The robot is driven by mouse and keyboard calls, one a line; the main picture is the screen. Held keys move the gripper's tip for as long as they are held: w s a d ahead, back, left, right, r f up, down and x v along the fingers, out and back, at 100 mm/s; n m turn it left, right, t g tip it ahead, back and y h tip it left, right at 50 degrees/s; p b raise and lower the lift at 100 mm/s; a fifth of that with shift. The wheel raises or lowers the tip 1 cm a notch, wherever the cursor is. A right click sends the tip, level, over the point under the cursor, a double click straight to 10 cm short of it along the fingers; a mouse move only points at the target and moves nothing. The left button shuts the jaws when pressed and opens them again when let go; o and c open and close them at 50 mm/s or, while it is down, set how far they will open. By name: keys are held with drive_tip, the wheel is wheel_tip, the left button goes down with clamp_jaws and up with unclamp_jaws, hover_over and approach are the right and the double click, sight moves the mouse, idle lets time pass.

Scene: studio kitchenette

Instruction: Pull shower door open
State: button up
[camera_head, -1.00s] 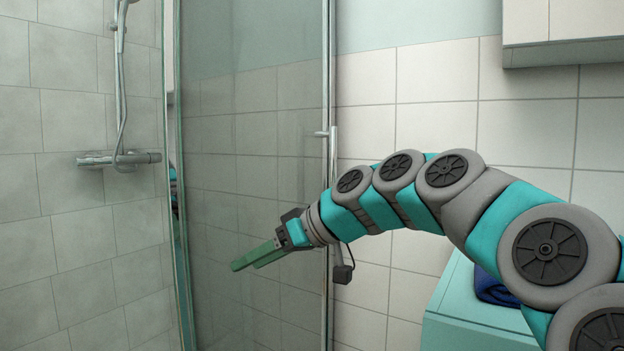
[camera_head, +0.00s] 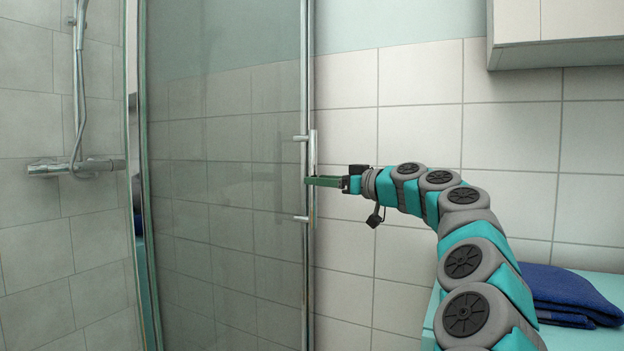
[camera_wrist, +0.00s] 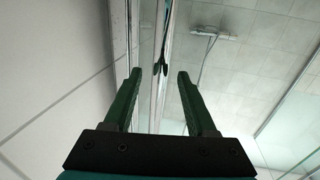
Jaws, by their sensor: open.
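The shower door (camera_head: 225,190) is a tall glass panel with a chrome frame and looks closed. Its handle (camera_head: 313,150) is a vertical chrome bar on short mounts at the door's right edge. My gripper (camera_head: 308,181) is level with the handle's middle, its green fingers overlapping the bar in the head view. In the wrist view my gripper (camera_wrist: 157,72) is open, with a finger on each side of the narrow chrome strip of the door edge and handle. I cannot tell whether either finger touches the bar.
A shower mixer (camera_head: 75,166) is on the tiled wall at the left. A teal cabinet (camera_head: 590,277) with a folded blue towel (camera_head: 565,290) stands at the lower right. A white wall cupboard (camera_head: 560,30) hangs at the upper right. Tiled wall lies behind my arm.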

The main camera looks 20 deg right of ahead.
drive_tip(key=shift+x, duration=1.5)
clamp_jaws()
idle(0.4)
